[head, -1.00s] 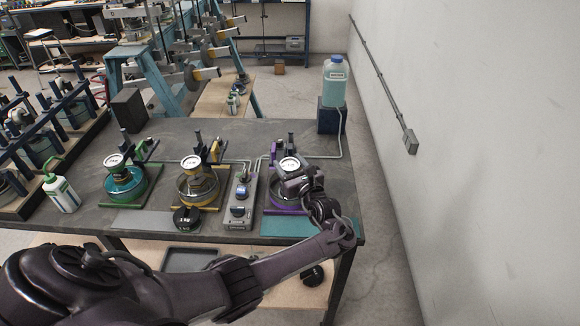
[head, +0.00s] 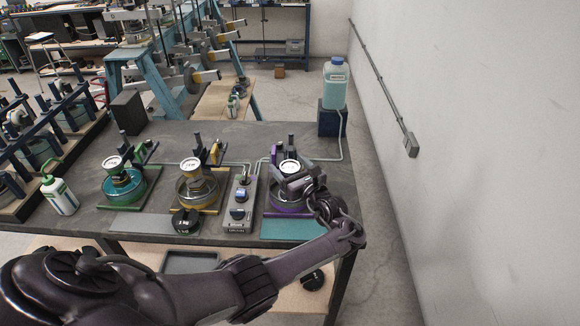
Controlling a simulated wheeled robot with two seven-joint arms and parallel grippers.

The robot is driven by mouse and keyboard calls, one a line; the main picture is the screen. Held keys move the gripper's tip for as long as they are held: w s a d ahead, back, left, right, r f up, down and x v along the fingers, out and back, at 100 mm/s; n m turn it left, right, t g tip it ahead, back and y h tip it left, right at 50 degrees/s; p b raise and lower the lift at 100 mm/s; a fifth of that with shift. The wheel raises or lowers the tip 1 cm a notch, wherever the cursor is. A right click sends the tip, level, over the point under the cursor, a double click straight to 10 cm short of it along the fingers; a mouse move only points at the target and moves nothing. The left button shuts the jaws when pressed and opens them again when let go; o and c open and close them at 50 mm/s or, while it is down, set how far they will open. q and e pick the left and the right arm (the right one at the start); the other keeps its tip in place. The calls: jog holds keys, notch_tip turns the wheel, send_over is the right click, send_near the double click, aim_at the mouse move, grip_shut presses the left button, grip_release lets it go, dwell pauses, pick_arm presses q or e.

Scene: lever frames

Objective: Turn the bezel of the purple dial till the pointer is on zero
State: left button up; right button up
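The purple dial (head: 289,166) has a white round face and stands on the purple stand (head: 276,207) at the right of the bench. Its pointer is too small to read. My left arm comes in from the lower left, and its gripper (head: 284,181) is at the near side of the purple dial, covering part of the dial's lower edge. The fingers are small and dark against the stand, so I cannot tell whether they touch the bezel or how far they are apart. My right gripper is not in view.
The yellow dial (head: 191,164) and green dial (head: 113,162) stand to the left. A grey control box (head: 240,205) sits just left of the purple stand. A teal mat (head: 292,229) lies in front. A blue-capped bottle (head: 335,85) stands at the back right near the wall.

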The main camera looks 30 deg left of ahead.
aim_at(296, 172)
pick_arm(q)
jog(key=shift+d, duration=0.2)
jog(key=p+v, duration=0.4)
jog(key=v, duration=0.3)
jog(key=shift+s+a+p, duration=0.1)
jog(key=shift+p, duration=0.25)
jog(key=shift+s+d, duration=0.15)
jog(key=shift+d, duration=0.1)
